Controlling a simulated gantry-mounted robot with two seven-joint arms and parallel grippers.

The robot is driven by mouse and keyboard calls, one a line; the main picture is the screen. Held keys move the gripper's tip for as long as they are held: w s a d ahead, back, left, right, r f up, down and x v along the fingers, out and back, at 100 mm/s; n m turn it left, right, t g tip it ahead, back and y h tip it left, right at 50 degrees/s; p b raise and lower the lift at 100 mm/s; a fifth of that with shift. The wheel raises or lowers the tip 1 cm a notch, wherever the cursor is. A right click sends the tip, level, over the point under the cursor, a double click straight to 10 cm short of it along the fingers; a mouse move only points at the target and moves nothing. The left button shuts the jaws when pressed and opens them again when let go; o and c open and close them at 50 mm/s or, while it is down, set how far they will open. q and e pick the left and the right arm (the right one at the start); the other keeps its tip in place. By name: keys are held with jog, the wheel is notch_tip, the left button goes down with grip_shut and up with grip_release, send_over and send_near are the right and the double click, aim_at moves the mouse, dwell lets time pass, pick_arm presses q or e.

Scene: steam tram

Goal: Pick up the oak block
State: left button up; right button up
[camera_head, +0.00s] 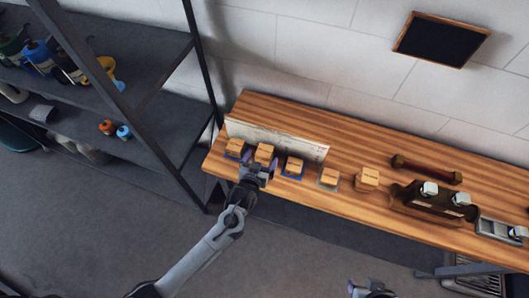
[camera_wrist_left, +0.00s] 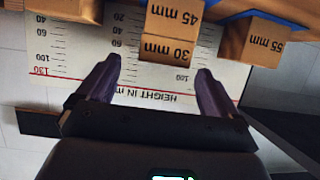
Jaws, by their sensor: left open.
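Several light-brown wooden blocks stand in a row on the bench; I cannot tell which one is the oak block. My left gripper (camera_head: 258,168) is just in front of the second block from the left (camera_head: 264,152). In the left wrist view its fingers (camera_wrist_left: 160,68) are open and empty, with wooden faces marked 30 mm (camera_wrist_left: 168,48) and 45 mm (camera_wrist_left: 176,17) just ahead, in line with the gap. I cannot tell whether these are one block or two. A block marked 55 mm (camera_wrist_left: 262,42) is to the right. My right gripper (camera_head: 371,290) shows partly at the bottom edge.
A white height board (camera_head: 290,141) stands behind the blocks on the wooden bench (camera_head: 410,225). Other blocks (camera_head: 294,168) (camera_head: 329,178) (camera_head: 367,178) stand to the right, then a dark holder (camera_head: 428,203) and a dark red bar (camera_head: 425,169). A metal shelf (camera_head: 130,140) is on the left.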

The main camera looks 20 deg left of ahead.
aim_at(264, 151)
pick_arm(q)
jog(key=shift+x, duration=2.8)
jog(key=shift+a, duration=0.15)
jog(key=shift+r, duration=0.1)
jog(key=c, duration=1.1)
